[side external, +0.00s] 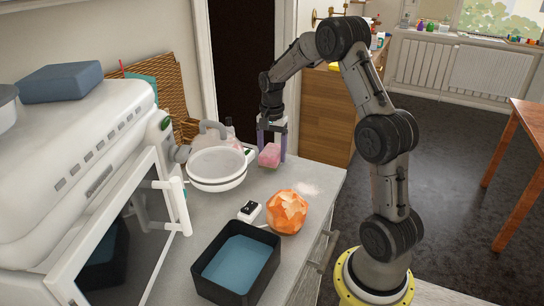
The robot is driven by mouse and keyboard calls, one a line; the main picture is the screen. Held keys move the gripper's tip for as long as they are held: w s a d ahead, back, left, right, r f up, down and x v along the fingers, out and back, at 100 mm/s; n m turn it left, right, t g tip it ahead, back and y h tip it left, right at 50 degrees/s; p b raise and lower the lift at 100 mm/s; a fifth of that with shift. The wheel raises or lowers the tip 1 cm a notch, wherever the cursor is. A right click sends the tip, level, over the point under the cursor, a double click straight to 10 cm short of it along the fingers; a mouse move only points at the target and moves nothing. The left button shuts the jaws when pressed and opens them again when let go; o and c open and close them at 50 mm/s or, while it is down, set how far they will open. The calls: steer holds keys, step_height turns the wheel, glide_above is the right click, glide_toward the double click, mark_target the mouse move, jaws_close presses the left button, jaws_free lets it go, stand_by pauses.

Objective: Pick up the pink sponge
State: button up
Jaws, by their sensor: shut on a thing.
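The pink sponge (269,155) is a small block near the far right edge of the grey counter. My gripper (271,148) points down from above and is shut on the sponge, with a purple finger on each side of it. I cannot tell whether the sponge touches the counter or hangs just above it.
A white pan (216,168) stands just left of the sponge. An orange patterned ball (287,211), a small white device (249,211) and a black tray with blue inside (274,262) are nearer. A white cooker (75,175) with its door open fills the left.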

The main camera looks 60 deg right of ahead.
steer(key=s+a+r, duration=0.7)
steer(key=s+r, duration=0.4)
steer(key=shift+s+a+r, duration=0.25)
steer(key=shift+s+a, duration=0.1)
